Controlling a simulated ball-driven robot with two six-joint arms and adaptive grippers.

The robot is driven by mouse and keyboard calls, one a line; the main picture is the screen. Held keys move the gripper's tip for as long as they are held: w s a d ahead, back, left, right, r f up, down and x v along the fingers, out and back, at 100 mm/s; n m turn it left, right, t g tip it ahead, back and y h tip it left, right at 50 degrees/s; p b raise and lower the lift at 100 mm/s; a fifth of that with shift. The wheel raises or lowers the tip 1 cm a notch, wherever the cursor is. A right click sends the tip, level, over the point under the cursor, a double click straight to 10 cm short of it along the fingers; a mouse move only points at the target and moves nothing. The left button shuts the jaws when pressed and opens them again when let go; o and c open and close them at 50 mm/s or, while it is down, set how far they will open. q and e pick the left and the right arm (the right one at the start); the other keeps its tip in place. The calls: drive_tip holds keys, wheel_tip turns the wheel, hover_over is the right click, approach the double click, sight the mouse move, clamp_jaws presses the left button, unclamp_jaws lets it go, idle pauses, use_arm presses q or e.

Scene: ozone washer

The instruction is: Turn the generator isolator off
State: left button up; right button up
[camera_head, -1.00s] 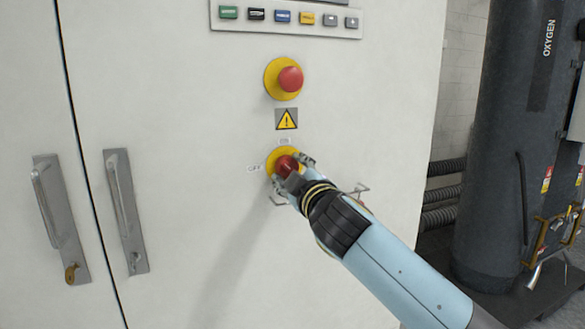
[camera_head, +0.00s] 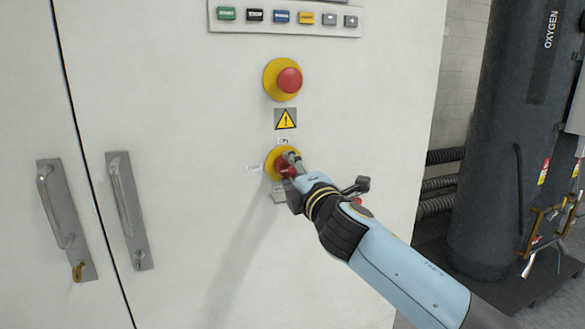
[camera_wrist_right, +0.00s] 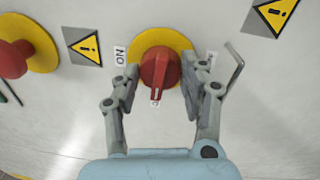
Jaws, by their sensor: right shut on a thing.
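The generator isolator is a red rotary knob on a round yellow plate, on the white cabinet door. It shows in the head view (camera_head: 286,169) and in the right wrist view (camera_wrist_right: 158,70). My right gripper (camera_wrist_right: 157,80) is shut on the red knob, one finger on each side. In the right wrist view the knob's white line points down, about a quarter turn from the "ON" label (camera_wrist_right: 120,56). My fingers partly hide the knob there. My left gripper is not in view.
A red emergency button (camera_head: 289,80) on a yellow plate sits above the isolator, with a warning sign (camera_head: 285,118) between them. A row of coloured labels (camera_head: 282,17) is at the top. Door handles (camera_head: 128,205) stand left. A dark oxygen tank (camera_head: 500,150) stands right.

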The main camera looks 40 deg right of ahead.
drive_tip(key=shift+f+n, duration=0.1)
drive_tip(key=shift+n, duration=0.3)
drive_tip(key=o, duration=1.2)
drive_tip(key=shift+c, duration=0.2)
drive_tip(key=v, duration=1.2)
